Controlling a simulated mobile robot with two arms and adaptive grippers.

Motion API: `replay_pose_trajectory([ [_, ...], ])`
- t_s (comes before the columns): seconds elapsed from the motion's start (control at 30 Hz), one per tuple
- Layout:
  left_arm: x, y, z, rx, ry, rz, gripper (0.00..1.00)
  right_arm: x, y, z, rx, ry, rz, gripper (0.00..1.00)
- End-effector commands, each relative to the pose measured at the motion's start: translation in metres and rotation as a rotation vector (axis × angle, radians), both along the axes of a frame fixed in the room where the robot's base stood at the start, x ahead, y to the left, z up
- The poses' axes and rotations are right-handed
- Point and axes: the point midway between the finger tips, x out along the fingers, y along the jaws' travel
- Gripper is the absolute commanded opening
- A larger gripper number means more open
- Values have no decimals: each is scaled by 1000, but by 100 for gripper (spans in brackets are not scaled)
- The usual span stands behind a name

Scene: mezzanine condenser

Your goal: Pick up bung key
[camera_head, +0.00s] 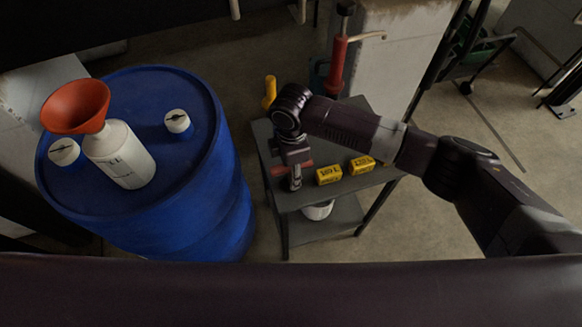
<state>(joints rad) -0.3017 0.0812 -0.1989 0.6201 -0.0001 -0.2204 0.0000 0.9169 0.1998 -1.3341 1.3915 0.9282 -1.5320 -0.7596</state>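My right arm reaches in from the right, and its gripper (295,183) points down over the left part of a small grey table (294,202). A red object (278,171) shows on both sides of the gripper, close to its fingers. It may be the bung key, but the gripper hides most of it. I cannot tell whether the fingers are shut on it or only above it. My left gripper is not in view.
Two yellow boxes (328,176) (361,165) stand on the table right of the gripper. A yellow upright item (270,92) and a red hand pump (338,66) are behind. At left, a blue drum (190,210) bears a white bottle (122,158), an orange funnel (76,105) and white caps (177,121).

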Motion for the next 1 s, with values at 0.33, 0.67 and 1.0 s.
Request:
replay_pose_trajectory([
  [0.33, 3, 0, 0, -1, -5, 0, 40, 0, 0, 0, 0, 0, 0, 4],
  [0.67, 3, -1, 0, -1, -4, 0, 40, 0, 1, 1, 1, -1, 0, 0],
  [1.0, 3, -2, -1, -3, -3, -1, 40, 1, 1, 15, 3, -2, -1, 0],
])
